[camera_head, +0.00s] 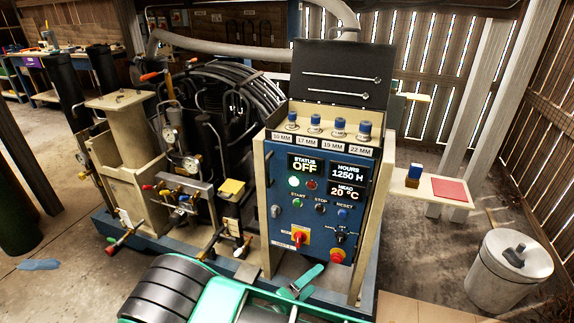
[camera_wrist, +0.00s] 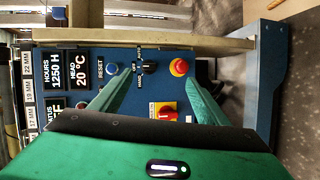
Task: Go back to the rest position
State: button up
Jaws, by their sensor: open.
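My gripper (camera_head: 304,283) is at the lower front of the blue control panel (camera_head: 285,226), with its two green fingers spread and nothing between them. In the wrist view my gripper (camera_wrist: 162,77) points at the panel, which appears turned sideways. A black selector switch (camera_wrist: 150,67) and a red emergency knob (camera_wrist: 179,67) show near the fingertips. A red-yellow rotary switch (camera_wrist: 165,114) shows between the fingers. Whether the fingers touch the panel cannot be told. The green arm comes in from the bottom of the head view. The status display (camera_head: 304,165) reads OFF.
The compressor's pipes and gauges (camera_head: 170,135) stand left of the panel. Blue-capped sockets (camera_head: 315,121) line its top shelf. A bench with a red pad (camera_head: 449,189) and a metal drum (camera_head: 490,281) stand right. Some floor between panel and drum is open.

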jog(key=s+d+r+m+g+y, duration=0.15)
jog(key=d+r+m+g, duration=0.4)
jog(key=d+r, duration=0.6)
jog(key=d+r+m+g+y, duration=0.2)
jog(key=d+r+m+g, duration=0.45)
jog(key=d, duration=0.75)
jog(key=s+d+r+m+y, duration=0.1)
jog(key=s+d+r+y, duration=0.2)
jog(key=s+r, duration=0.4)
jog(key=s+d+r+m+y, duration=0.2)
jog(key=s+d+r+y, duration=0.2)
jog(key=s, duration=1)
notch_tip(320, 180, up, 3)
jog(key=shift+s+d+f, duration=0.15)
jog(key=shift+s+d, duration=0.25)
jog(key=shift+d, duration=0.15)
jog(key=shift+w+y, duration=0.15)
jog(key=shift+y, duration=0.1)
jog(key=shift+w+f, duration=0.25)
jog(key=shift+w, duration=0.25)
